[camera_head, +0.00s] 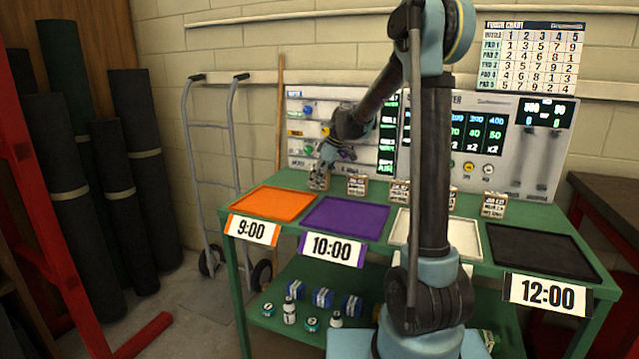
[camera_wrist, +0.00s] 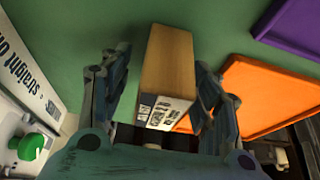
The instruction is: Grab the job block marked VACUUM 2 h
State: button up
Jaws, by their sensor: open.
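My gripper (camera_head: 320,172) is at the back left of the green table, over the leftmost job block. In the wrist view my gripper (camera_wrist: 155,75) is open, with one finger on each side of a wooden job block (camera_wrist: 168,65). The block has a plain tan face and a white label with dark print, too small to read. I cannot tell whether the fingers touch it. Other job blocks (camera_head: 357,185) (camera_head: 398,191) (camera_head: 494,204) stand in a row along the table's back, their labels unreadable. I cannot tell which is marked VACUUM 2 h.
Orange (camera_head: 272,204), purple (camera_head: 346,217), white (camera_head: 468,238) and black (camera_head: 541,250) trays lie empty along the table front. A panel (camera_head: 530,140) with screens and knobs stands behind the blocks. My arm hides part of the white tray. Bottles and boxes (camera_head: 322,298) sit on the lower shelf.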

jog(key=c, duration=1.2)
